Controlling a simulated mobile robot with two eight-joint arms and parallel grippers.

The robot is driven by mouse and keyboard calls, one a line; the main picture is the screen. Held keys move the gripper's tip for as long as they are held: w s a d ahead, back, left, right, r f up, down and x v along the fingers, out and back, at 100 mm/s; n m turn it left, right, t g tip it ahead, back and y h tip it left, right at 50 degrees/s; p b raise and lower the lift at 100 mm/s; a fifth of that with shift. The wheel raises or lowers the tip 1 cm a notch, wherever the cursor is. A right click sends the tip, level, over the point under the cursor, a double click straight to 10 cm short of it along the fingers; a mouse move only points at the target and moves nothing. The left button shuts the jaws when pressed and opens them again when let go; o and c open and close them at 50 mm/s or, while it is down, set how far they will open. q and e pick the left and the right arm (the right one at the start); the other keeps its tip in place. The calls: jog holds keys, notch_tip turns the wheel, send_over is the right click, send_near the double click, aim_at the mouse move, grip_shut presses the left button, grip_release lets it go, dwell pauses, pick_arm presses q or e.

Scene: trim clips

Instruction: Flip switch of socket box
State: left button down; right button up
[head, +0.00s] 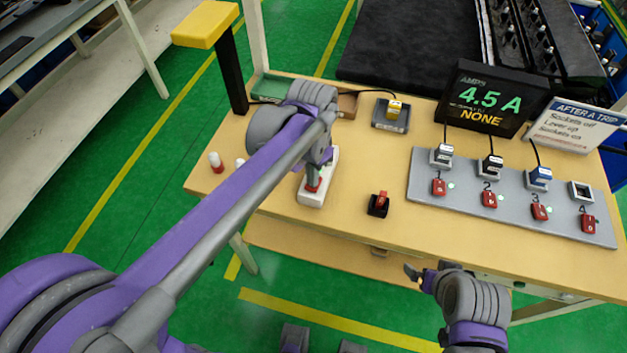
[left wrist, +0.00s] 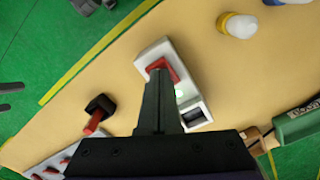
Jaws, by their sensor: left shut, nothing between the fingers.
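A white socket box (head: 313,198) with a red switch (head: 313,184) lies on the wooden table, below my left gripper (head: 321,172). In the left wrist view the white box (left wrist: 148,58) shows its red switch (left wrist: 170,70) at one end and a dark socket (left wrist: 194,114) at the other. My left gripper (left wrist: 160,82) is shut and empty, its tips over the red switch; I cannot tell whether they touch it. They hide part of the switch. My right gripper (head: 414,273) is low in front of the table edge; its opening is unclear.
A black block with a red lever (head: 378,203) stands right of the box. A grey panel (head: 463,197) holds several numbered red switches and sockets. Behind it stand a display (head: 487,97) reading 4.5 A and a sign (head: 575,128). A red-and-white piece (head: 216,162) stands at left.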

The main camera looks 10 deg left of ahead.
pick_arm(q)
jog(key=shift+f, duration=0.3)
pick_arm(e)
jog(key=shift+f, duration=0.2)
pick_arm(q)
jog(key=shift+r, duration=0.15)
pick_arm(e)
jog(key=shift+r, duration=0.1)
pick_arm(q)
jog(key=shift+r+p, duration=1.8)
jog(key=shift+r, duration=1.6)
pick_arm(e)
jog(key=r, duration=0.1)
jog(key=w+r, duration=0.1)
jog(key=r, duration=0.1)
jog(key=w+r, duration=0.1)
jog(key=r, duration=0.1)
pick_arm(q)
jog(key=shift+s, duration=0.1)
jog(key=s+a+f+n+t, duration=0.3)
jog(key=s, duration=0.3)
jog(key=s+a+f+n+t, duration=0.2)
jog(key=s+a+f+n, duration=0.1)
jog(key=s, duration=0.3)
jog(key=shift+a+f+t, duration=0.2)
jog(key=shift+a+t, duration=0.1)
jog(key=shift+t, duration=0.1)
pick_arm(e)
jog(key=shift+r, duration=0.1)
